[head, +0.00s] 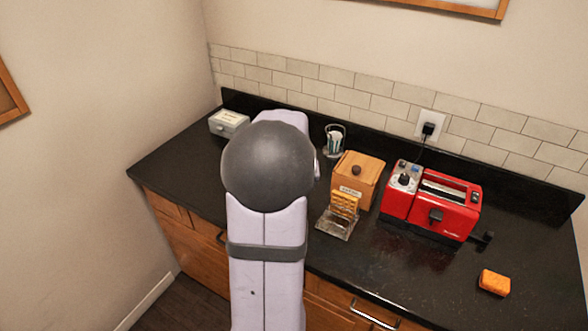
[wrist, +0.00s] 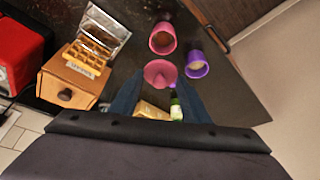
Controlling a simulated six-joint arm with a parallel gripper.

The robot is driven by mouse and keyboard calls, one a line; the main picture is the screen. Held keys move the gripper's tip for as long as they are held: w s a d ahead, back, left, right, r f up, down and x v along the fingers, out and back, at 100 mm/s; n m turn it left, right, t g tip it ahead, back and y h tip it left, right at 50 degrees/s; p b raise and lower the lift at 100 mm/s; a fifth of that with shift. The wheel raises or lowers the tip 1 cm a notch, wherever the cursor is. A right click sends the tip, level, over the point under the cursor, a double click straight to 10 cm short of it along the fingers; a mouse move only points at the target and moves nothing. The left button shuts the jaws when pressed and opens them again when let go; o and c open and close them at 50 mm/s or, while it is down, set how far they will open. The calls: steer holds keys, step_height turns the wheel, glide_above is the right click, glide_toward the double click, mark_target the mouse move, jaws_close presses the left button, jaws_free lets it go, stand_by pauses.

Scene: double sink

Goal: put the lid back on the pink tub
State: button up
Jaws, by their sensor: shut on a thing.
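The pink tub (wrist: 154,42) stands open on the dark counter in the wrist view, near the top middle. The pink lid (wrist: 160,72) is between the tips of my gripper (wrist: 159,84), which is shut on it. The lid appears just below the tub in the picture, apart from its rim; its height over the counter is hard to tell. In the head view my arm hides the tub, the lid and my gripper.
A purple tub (wrist: 197,65) stands close to the right of the pink tub. A waffle rack (head: 338,222), wooden box (head: 364,171), glass (head: 335,139), red toaster (head: 447,207), orange block (head: 494,282) and pale box (head: 228,123) stand on the counter (head: 400,278).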

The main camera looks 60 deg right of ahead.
steer(key=f, duration=0.1)
steer(key=a+f, duration=0.1)
steer(key=shift+s+a+f, duration=0.3)
steer(key=shift+s, duration=0.05)
steer(key=shift+w+d+r+n, duration=0.1)
steer(key=shift+w+d+n, duration=0.1)
steer(key=shift+d+n, duration=0.35)
steer(key=shift+d, duration=0.15)
steer(key=shift+f+b, duration=2.6)
steer(key=shift+f, duration=0.6)
steer(key=shift+f+b, duration=0.15)
steer(key=shift+b, duration=0.2)
steer(key=o, duration=1.6)
steer(key=shift+c, duration=0.2)
